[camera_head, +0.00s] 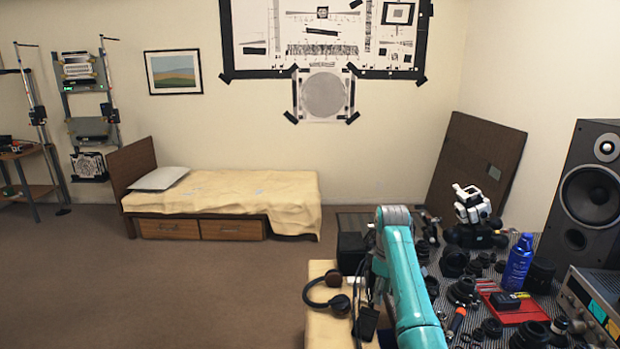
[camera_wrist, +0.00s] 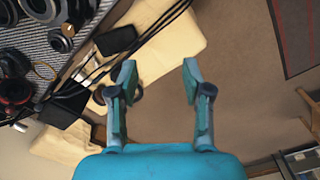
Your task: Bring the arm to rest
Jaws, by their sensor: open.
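My gripper (camera_wrist: 160,84) is open and empty in the wrist view, its two teal fingers spread wide apart. Below it in that view are brown floor and pale wooden surfaces. In the head view my teal arm rises at the lower right, in front of the workbench (camera_head: 485,262). My gripper cannot be made out in the head view.
Headphones (camera_head: 338,293) lie on the pale wooden surface left of my arm. The bench holds several black lens parts (camera_head: 455,262), a blue bottle (camera_head: 518,262), a red tray (camera_head: 515,312) and a speaker (camera_head: 588,195). A bed (camera_head: 235,190) stands behind; the carpet (camera_head: 180,290) at left is clear.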

